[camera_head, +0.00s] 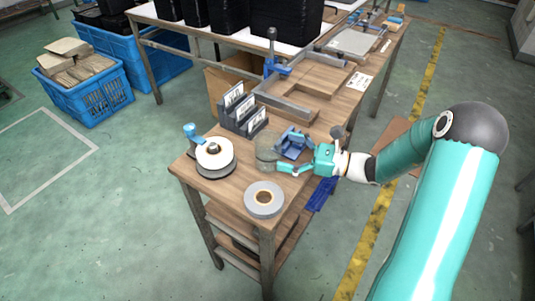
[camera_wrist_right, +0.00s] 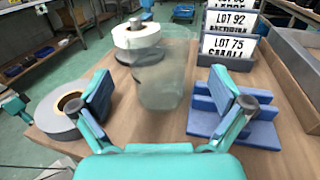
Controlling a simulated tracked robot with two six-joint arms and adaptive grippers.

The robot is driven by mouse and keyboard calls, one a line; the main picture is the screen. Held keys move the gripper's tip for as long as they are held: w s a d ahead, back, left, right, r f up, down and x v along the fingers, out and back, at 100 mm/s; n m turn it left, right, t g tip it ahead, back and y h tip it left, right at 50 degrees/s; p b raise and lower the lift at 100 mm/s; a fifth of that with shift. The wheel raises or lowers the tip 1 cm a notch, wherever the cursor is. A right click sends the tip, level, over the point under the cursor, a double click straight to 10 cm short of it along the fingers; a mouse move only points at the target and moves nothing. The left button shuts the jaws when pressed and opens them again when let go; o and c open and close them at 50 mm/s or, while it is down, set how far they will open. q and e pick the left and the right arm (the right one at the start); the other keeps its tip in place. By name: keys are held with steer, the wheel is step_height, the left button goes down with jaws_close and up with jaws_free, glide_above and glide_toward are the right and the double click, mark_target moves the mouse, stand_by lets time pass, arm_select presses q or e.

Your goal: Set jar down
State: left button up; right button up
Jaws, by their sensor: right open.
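A clear, see-through jar (camera_wrist_right: 163,82) stands upright on the wooden bench top, between and just beyond the fingers of my right gripper (camera_wrist_right: 160,98). In the head view the jar (camera_head: 265,154) is faint, left of the right gripper (camera_head: 287,168). The right gripper is open, with a blue pad on each side and a visible gap to the jar. A teal part with a dark joint at the left edge of the wrist view looks like my left gripper (camera_wrist_right: 12,104); its fingers are not clear.
A white roll (camera_head: 214,153) on a dark base and a grey tape roll (camera_head: 264,199) are near the jar. A blue holder (camera_head: 293,143) sits close on its other side. A rack with lot cards (camera_head: 241,108) stands behind. The bench's front edge is close.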

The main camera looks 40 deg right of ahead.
mark_target(281, 151)
steer(key=x, duration=0.4)
steer(key=shift+a+f, duration=0.2)
steer(key=shift+c, duration=0.3)
steer(key=c, duration=1.3)
steer(key=shift+c, duration=1.1)
steer(key=shift+r, duration=0.1)
